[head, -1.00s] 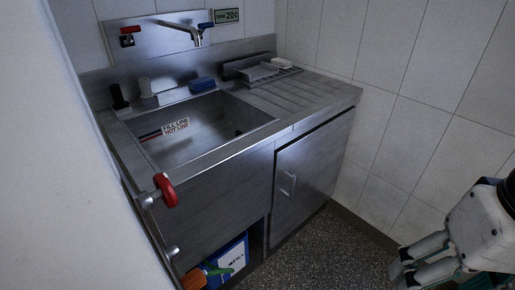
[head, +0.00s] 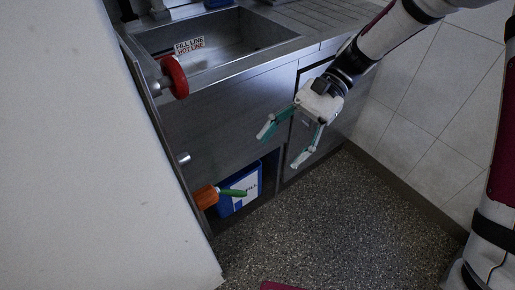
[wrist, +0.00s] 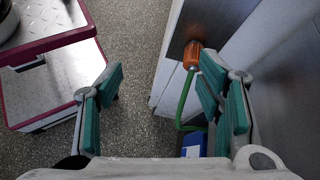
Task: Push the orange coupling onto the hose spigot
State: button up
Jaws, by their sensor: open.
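The orange coupling (head: 206,197) is at the lower left in the head view, by the edge of the cabinet side, with a green hose (head: 233,192) running from it to the right. A short metal stub (head: 184,158), which looks like the spigot, sticks out above it, apart from it. My gripper (head: 283,148) is open and empty, right of and above the coupling in the picture. In the wrist view the coupling (wrist: 193,56) shows beyond the right finger, with the green hose (wrist: 184,102) hanging from it. The coupling is not between the fingers.
A red valve handle (head: 174,77) is above the stub. A blue and white container (head: 240,188) stands in the cabinet's open bay behind the hose. The steel sink (head: 215,45) is above. A pale wall (head: 130,200) fills the left. Speckled floor (head: 330,220) is clear.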

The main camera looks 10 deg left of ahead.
aim_at(206, 198)
jog(key=w+a+f+m+g+y+b, duration=0.1)
jog(key=a+f+m+y, duration=0.1)
jog(key=a+f, duration=0.35)
jog(key=w+a+f+m+g+y+b, duration=0.1)
jog(key=w+a+f+g+b, duration=0.1)
jog(key=f, duration=0.6)
jog(key=shift+y, duration=0.3)
jog(key=b+x, duration=0.2)
jog(key=x, duration=1.2)
jog(key=shift+r, duration=0.1)
jog(key=shift+c, duration=0.3)
jog(key=shift+w, duration=0.1)
jog(key=c, duration=1.3)
